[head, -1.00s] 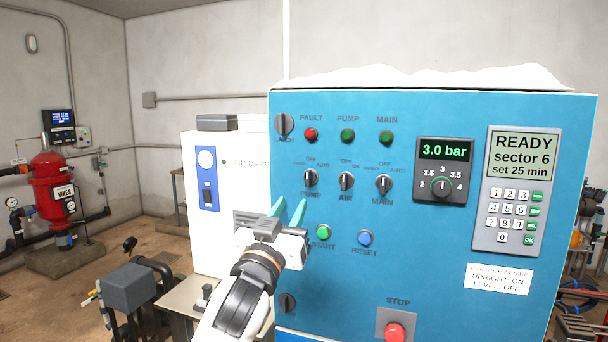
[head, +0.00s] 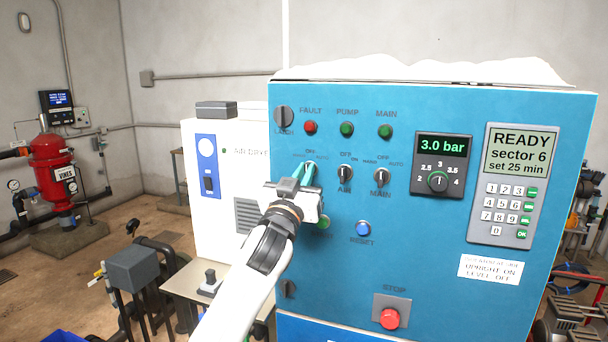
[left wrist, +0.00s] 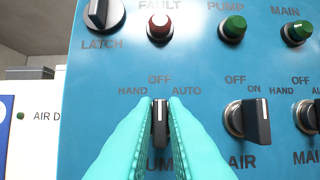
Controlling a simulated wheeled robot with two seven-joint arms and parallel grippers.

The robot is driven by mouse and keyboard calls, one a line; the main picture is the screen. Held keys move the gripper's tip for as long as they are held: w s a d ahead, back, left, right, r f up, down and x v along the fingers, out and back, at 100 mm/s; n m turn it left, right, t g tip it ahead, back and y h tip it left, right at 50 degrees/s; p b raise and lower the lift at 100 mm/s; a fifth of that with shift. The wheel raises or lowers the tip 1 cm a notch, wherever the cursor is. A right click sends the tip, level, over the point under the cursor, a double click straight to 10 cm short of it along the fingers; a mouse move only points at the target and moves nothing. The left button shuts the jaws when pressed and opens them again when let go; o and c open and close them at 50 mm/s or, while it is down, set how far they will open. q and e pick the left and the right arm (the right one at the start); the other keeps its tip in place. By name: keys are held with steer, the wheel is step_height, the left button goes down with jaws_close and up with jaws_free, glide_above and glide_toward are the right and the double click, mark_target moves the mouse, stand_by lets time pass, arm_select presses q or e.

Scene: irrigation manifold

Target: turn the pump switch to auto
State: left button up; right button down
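The pump switch (left wrist: 160,122) is a black knob on the blue panel (head: 440,285). In the left wrist view it stands upright, its pointer toward OFF, with HAND on the left and AUTO on the right. My left gripper (head: 309,172) has one teal finger on each side of the knob, closed up close against it; the fingers also show in the left wrist view (left wrist: 160,140). They cover part of the PUMP label and, in the head view, most of the switch. My right gripper is in neither view.
The air switch (head: 345,180) and main switch (head: 380,181) sit right of the pump switch. The green start button (head: 323,222) is partly behind my gripper. The blue reset button (head: 363,229) and red stop button (head: 390,318) are lower. A latch (head: 284,117) is at upper left.

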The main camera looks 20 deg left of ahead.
arm_select(q)
jaws_close()
steer(key=shift+m, duration=0.3)
steer(key=m+h, duration=0.2)
steer(key=m, duration=0.2)
steer(key=m+g+h, duration=0.1)
steer(key=m+h, duration=0.1)
steer(key=m, duration=0.2)
steer(key=m+g+h, duration=0.1)
steer(key=m, duration=0.3)
steer(key=shift+h+p, duration=0.4)
steer(key=o, duration=0.5)
jaws_free()
